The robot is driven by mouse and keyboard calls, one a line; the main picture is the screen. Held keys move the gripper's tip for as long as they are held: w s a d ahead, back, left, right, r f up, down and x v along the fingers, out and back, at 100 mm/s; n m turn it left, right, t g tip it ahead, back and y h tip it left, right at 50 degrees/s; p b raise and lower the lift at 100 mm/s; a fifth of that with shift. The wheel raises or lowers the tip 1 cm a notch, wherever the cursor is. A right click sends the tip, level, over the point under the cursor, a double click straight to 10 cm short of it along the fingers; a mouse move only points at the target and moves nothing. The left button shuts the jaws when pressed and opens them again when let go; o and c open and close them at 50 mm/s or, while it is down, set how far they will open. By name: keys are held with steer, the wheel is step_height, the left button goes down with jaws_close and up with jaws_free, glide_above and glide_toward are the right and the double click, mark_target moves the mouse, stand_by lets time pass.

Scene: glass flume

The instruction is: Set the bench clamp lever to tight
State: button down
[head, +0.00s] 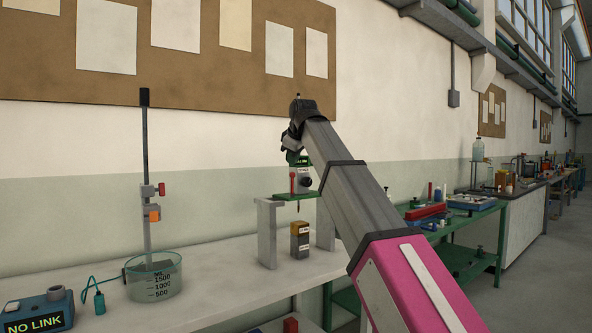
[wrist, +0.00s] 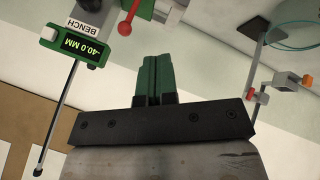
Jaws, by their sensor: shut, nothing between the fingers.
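The bench unit is green with a display reading -40.0 MM (wrist: 70,45) and a white BENCH label (wrist: 85,22) in the wrist view. A red lever (wrist: 124,28) with a round knob sticks out beside the label; a red lever also shows in the head view (head: 293,180) on the front of the green unit. No loose or tight marking is readable. My gripper (wrist: 152,58) has its green fingers together, empty and apart from the lever, which lies up and left of the fingertips in the wrist view. In the head view my arm hides part of the unit.
A grey stand (head: 267,232) carries the green unit, with a yellow-black block (head: 299,240) beneath. Left are a glass beaker (head: 155,277), a rod (head: 146,180) with red and orange clamp parts, and a NO LINK box (head: 38,312). The white bench (head: 215,285) between is clear.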

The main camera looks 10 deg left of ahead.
mark_target(291, 175)
steer(key=w+a+f, duration=0.2)
steer(key=w+f, duration=0.5)
steer(key=w, duration=0.2)
steer(key=shift+a+f, duration=0.2)
steer(key=shift+a, duration=0.15)
steer(key=shift+w, duration=0.1)
steer(key=shift+w+a+r, duration=0.2)
steer(key=shift+w+a, duration=0.2)
steer(key=shift+w, duration=0.25)
steer(key=shift+d, duration=0.1)
